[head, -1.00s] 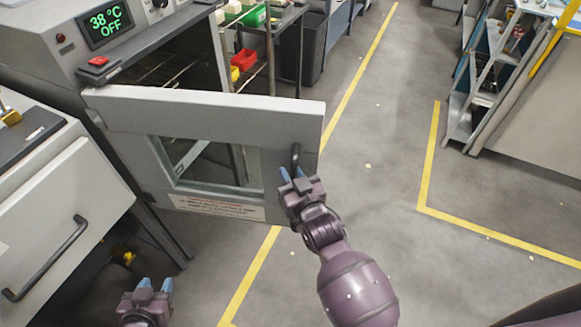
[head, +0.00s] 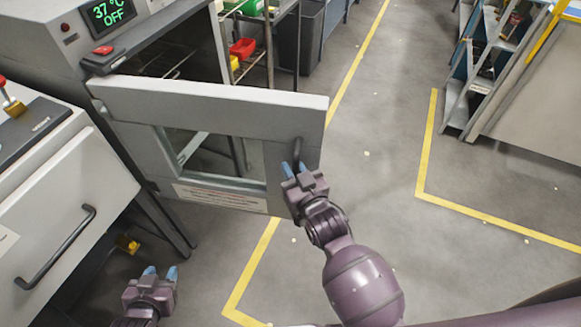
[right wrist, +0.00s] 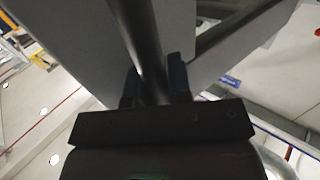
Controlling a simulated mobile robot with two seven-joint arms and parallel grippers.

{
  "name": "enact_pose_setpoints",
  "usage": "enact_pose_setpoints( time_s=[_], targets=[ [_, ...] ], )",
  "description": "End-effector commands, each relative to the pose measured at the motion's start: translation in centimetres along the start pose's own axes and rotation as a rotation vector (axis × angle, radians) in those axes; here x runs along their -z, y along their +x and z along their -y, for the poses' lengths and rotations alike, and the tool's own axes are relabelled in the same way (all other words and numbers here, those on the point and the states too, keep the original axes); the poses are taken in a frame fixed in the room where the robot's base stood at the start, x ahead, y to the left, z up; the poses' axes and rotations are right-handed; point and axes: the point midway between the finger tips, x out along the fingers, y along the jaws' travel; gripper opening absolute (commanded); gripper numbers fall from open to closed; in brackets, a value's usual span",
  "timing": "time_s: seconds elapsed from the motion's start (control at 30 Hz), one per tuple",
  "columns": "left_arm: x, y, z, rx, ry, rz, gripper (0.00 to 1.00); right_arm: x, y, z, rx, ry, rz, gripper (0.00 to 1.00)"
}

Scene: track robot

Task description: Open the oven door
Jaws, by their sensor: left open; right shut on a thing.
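The oven door (head: 215,105) is grey with a window and a label strip, and it stands swung well open. The oven (head: 55,45) behind it shows a display reading 37 °C OFF, and wire racks show inside. The dark door handle (head: 297,150) is near the door's free edge. My right gripper (head: 293,170) is shut on the handle; the right wrist view shows the handle bar (right wrist: 146,55) between its two fingers (right wrist: 157,85). My left gripper (head: 161,272) is open and empty, low at the left, apart from the door.
A white cabinet (head: 60,190) with a dark handle stands at the left. A shelf with a red bin (head: 243,48) and a grey waste bin (head: 300,40) are behind the door. Yellow floor lines mark the floor (head: 370,220), which is clear right of the door.

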Motion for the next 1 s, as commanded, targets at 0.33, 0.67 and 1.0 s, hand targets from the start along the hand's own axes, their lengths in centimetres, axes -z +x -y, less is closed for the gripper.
enact_pose_setpoints(
  time_s=[0.33, 0.67, 1.0],
  targets=[
    [0.1, -0.1, -0.1, -0.001, -0.002, -0.002, 0.43, -0.5, -0.3, -1.2, -0.017, -0.008, 0.011, 0.29],
    [-0.1, 0.0, 0.0, 0.0, -0.001, 0.002, 0.43, -0.3, -0.2, -0.9, -0.013, -0.005, 0.007, 0.29],
    [-0.4, 0.1, 0.0, 0.0, 0.001, 0.005, 0.43, -0.4, -1.8, -0.8, -0.013, -0.004, 0.007, 0.29]
  ],
)
